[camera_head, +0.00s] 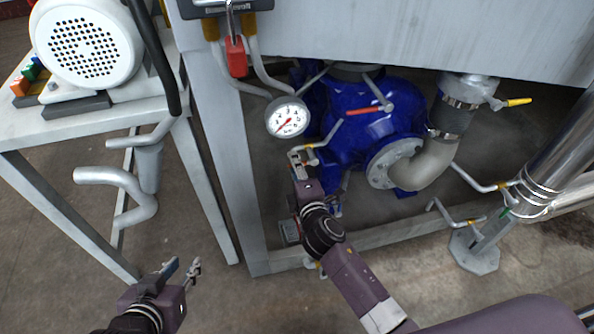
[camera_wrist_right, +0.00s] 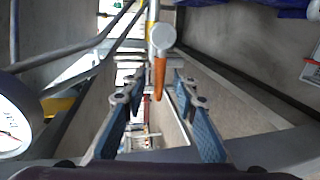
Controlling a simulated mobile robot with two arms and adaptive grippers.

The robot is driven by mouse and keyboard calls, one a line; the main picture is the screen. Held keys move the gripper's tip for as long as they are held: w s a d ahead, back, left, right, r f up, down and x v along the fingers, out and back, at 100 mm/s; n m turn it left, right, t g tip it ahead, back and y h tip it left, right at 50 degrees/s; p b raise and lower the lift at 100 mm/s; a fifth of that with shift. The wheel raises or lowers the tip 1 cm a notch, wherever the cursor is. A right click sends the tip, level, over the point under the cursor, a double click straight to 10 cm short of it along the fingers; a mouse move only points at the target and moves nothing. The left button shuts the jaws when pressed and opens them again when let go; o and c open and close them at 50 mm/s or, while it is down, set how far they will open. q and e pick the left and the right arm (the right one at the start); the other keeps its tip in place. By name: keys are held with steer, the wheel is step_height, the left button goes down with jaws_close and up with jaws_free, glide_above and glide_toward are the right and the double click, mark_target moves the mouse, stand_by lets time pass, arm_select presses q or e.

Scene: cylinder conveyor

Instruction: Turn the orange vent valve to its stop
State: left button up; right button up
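The orange vent valve handle (camera_wrist_right: 159,78) hangs from a round grey valve head (camera_wrist_right: 162,37) in the right wrist view. My right gripper (camera_wrist_right: 157,98) is open, with one blue-padded finger on each side of the handle and a gap to both. In the head view my right gripper (camera_head: 299,157) is just below the gauge, beside a thin pipe with a small orange part (camera_head: 311,146); the gripper partly hides the valve there. My left gripper (camera_head: 182,269) is open and empty at the lower left, over the floor.
A pressure gauge (camera_head: 287,117) is close above my right gripper. A blue pump (camera_head: 345,140) with a red-orange lever (camera_head: 362,110) stands behind it. A grey frame post (camera_head: 228,150) is to the left. A yellow lever (camera_head: 518,102) is at the right.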

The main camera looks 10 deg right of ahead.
steer(key=s+r, duration=0.2)
steer(key=s, duration=0.9)
steer(key=shift+s+d, duration=0.15)
steer(key=shift+s, duration=0.2)
steer(key=shift+r, duration=0.1)
